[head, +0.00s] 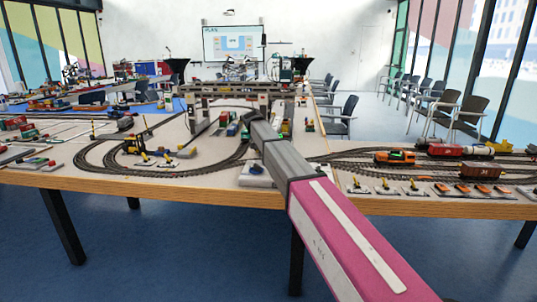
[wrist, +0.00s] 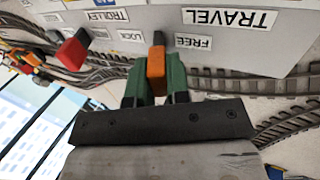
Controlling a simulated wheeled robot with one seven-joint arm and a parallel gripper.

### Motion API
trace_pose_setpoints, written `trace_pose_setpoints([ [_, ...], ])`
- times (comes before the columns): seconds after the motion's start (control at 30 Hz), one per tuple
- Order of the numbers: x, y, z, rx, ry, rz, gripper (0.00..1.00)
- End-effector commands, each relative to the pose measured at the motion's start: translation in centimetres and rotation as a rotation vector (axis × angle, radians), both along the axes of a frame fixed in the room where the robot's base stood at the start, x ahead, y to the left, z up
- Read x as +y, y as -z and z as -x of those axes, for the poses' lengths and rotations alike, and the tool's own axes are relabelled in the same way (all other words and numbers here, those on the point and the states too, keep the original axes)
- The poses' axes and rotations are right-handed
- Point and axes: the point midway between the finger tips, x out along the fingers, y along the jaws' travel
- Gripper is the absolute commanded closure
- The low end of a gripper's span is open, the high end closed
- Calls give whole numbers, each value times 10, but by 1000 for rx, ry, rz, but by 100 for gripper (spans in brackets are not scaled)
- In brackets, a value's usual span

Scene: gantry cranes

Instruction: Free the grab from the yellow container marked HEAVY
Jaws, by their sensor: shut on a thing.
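In the wrist view my gripper (wrist: 155,80) has its green fingers closed on an orange lever handle (wrist: 156,58). The handle stands on a grey control box (wrist: 255,52) between the labels LOCK, on its left, and FREE, on its right. I cannot tell which label the lever leans towards. In the head view the control box (head: 256,182) shows partly under my arm, and my gripper is hidden. The gantry crane (head: 226,88) stands behind. I cannot make out the grab or the yellow container marked HEAVY.
A red knob (wrist: 72,50) stands left of the handle, near the TROLLEY label. Model tracks curve around the box. A yellow vehicle (head: 134,145) is at left, an orange locomotive (head: 394,157) at right. The table's front edge (head: 120,186) is close.

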Motion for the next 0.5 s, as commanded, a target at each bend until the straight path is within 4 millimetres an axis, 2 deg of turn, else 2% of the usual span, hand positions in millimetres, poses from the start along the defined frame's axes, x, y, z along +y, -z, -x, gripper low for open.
trace_pose_setpoints([
  [0.13,0,0,0,1,0,-1,100],
  [0.17,0,0,0,1,0,-1,77],
  [0.2,0,0,0,1,0,-1,64],
  [0.23,0,0,0,1,0,-1,57],
  [0.5,0,0,0,0,-1,-2,57],
])
